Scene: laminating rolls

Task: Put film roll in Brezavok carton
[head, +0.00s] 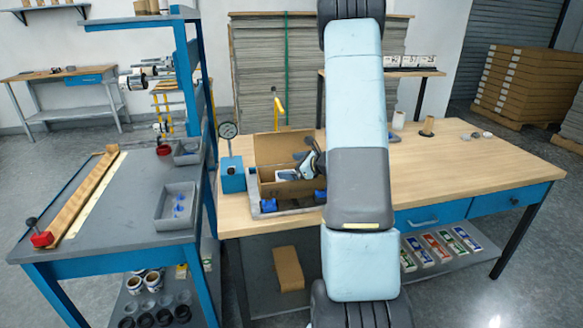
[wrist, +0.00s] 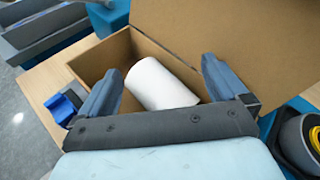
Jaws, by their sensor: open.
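An open brown carton (head: 268,190) sits in a grey holder on the wooden table; its wall also shows in the wrist view (wrist: 88,66), with a large flap (wrist: 255,45) raised behind. I cannot read a name on it. A white film roll (wrist: 160,85) lies tilted inside the carton in the wrist view. My gripper (wrist: 162,66) is open, with one finger on each side of the roll and a visible gap to it. In the head view my gripper (head: 309,160) is at the carton's opening; my arm hides part of the table.
Blue clamps (head: 268,205) stand at the holder's front edge. A gauge on a blue block (head: 232,175) stands just left of the carton. Small rolls (head: 427,127) stand on the right of the table, whose front right is clear. A grey bench (head: 120,205) adjoins at left.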

